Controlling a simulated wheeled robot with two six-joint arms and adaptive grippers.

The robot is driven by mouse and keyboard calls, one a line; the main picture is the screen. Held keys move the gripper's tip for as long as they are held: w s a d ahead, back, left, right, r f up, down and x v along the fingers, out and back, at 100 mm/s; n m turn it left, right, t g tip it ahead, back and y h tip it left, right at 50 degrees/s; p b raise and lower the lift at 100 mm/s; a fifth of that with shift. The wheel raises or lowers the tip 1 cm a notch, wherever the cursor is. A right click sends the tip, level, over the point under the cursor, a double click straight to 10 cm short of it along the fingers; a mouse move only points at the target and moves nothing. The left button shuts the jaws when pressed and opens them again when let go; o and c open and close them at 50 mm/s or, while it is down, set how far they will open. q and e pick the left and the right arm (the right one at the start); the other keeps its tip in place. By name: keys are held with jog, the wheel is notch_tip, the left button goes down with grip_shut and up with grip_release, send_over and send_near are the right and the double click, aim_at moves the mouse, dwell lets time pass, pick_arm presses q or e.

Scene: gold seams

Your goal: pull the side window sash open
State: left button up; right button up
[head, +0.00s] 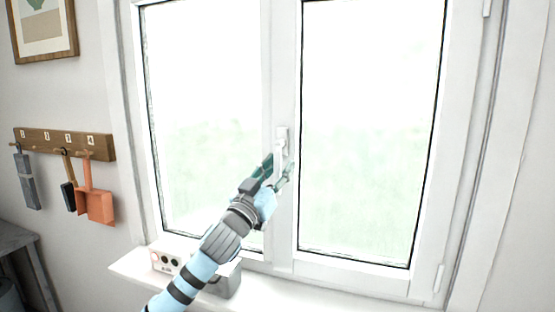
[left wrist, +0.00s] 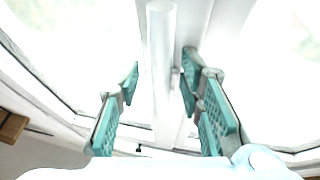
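The window's right sash (head: 352,273) stands shut in its frame, beside a left pane (head: 205,110). A white handle (head: 282,140) sits on the middle upright and points downward. It also shows in the left wrist view (left wrist: 161,70) as a pale upright bar. My left gripper (head: 278,168) is at the handle's lower part. In the left wrist view its teal fingers (left wrist: 160,95) stand apart on either side of the handle, with gaps visible on both sides. My right gripper is in neither view.
The white sill (head: 330,298) runs below the window. A pale box with dark round holes (head: 166,262) and a grey object (head: 228,282) stand on it, close to my left arm. A wooden rack (head: 62,142) with hanging tools is on the left wall.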

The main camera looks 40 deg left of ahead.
pick_arm(q)
jog(key=shift+f, duration=0.1)
jog(key=shift+c, duration=0.3)
grip_shut()
